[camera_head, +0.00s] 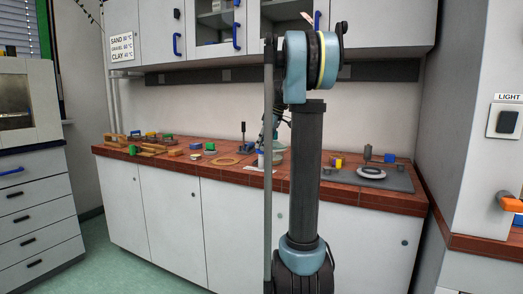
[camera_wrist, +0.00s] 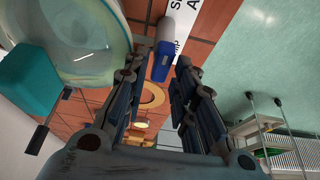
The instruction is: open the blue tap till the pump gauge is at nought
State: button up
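In the wrist view a blue block-shaped handle (camera_wrist: 163,61), which looks like the blue tap, sits at the end of a light grey cylinder (camera_wrist: 179,20). My gripper (camera_wrist: 164,58) is open, with its two dark fingers on either side of the handle. The left fingertip is close to the handle; a gap shows on the right. I cannot tell whether they touch. A large clear glass vessel (camera_wrist: 85,35) stands at the left, beside the left finger. No gauge dial can be read in either view. In the head view my arm hides much of this spot.
A teal block (camera_wrist: 30,85) with a dark rod is close at the left of the wrist view. A wooden ring (camera_wrist: 153,96) lies on the red tiled bench (camera_head: 190,169). Small blocks lie farther left; a grey plate (camera_head: 395,181) lies right. Wall cupboards (camera_head: 215,30) hang above.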

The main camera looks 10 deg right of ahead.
jog(key=shift+x, duration=0.95)
jog(key=shift+s, duration=0.1)
grip_shut()
